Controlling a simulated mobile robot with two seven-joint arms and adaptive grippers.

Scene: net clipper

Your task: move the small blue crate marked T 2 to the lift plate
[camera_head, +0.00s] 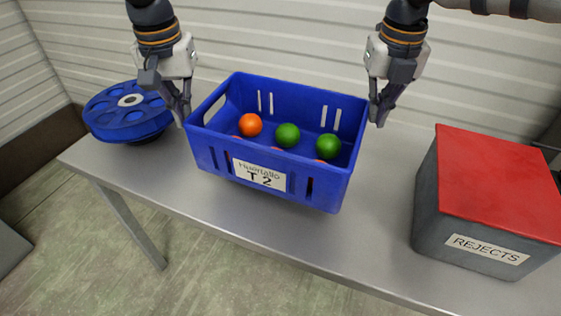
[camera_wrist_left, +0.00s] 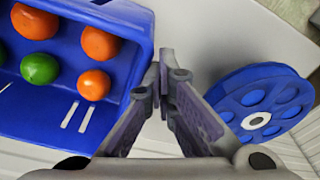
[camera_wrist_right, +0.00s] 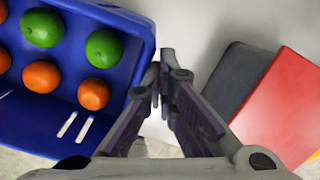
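The small blue crate (camera_head: 331,187) stands upright on the metal table, its label reading T 2 facing me. It holds several orange and green fruits. My left gripper (camera_head: 183,114) points down just outside the crate's left end; my right gripper (camera_head: 378,114) points down just outside its right end. In the left wrist view the fingers (camera_wrist_left: 166,78) are together beside the crate wall (camera_wrist_left: 30,115). The right wrist view shows the same, with fingers together (camera_wrist_right: 165,78) beside the crate (camera_wrist_right: 30,118). I cannot tell whether either touches it. I cannot identify the lift plate.
A blue round reel (camera_head: 128,110) lies on the table left of the crate. A grey box with a red top (camera_head: 495,185), labelled REJECTS, stands at the right. The table (camera_head: 375,235) is bare between crate and box and along the front. A ribbed pale wall stands behind.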

